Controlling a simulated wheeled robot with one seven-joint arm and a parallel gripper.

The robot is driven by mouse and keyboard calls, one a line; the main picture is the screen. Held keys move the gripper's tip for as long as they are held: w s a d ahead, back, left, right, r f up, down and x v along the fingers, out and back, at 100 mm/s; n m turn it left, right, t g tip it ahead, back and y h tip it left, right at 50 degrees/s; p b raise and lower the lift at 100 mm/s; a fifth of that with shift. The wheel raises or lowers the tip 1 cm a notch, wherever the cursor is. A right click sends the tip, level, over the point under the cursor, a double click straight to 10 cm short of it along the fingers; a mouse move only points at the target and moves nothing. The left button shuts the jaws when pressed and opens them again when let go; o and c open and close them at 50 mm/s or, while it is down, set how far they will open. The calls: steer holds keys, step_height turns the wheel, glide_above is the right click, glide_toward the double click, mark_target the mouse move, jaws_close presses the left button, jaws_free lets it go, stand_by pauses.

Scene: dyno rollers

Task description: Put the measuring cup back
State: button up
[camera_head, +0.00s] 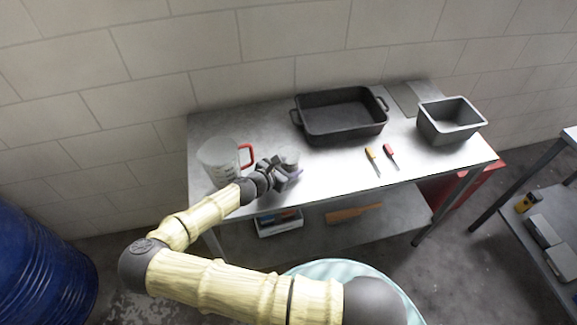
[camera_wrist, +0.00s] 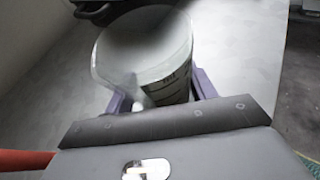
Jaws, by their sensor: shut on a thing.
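A small translucent measuring cup (camera_head: 289,155) is at my gripper (camera_head: 290,173), at the left front part of the metal table. In the wrist view the measuring cup (camera_wrist: 168,60) is upright-looking, with dark markings on its side and a spout toward the camera. The purple fingers of my gripper (camera_wrist: 162,92) are shut on it, one on each side. Whether its base touches the tabletop is hidden. A larger clear jug (camera_head: 218,160) with a red handle stands just left of my gripper.
A black roasting pan (camera_head: 345,137) stands at the table's back middle. A grey bin (camera_head: 450,137) stands at the right. Two screwdrivers, one yellow-orange (camera_head: 371,155) and one red (camera_head: 389,150), lie between. The tabletop (camera_head: 330,170) right of my gripper is clear.

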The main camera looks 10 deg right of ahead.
steer(key=shift+f, duration=0.15)
steer(key=o, duration=1)
steer(key=shift+r, duration=0.25)
steer(key=shift+s+a, duration=0.15)
steer(key=shift+a, duration=0.2)
steer(key=b+v, duration=0.2)
steer(key=v, duration=0.9)
steer(key=shift+s+r, duration=0.15)
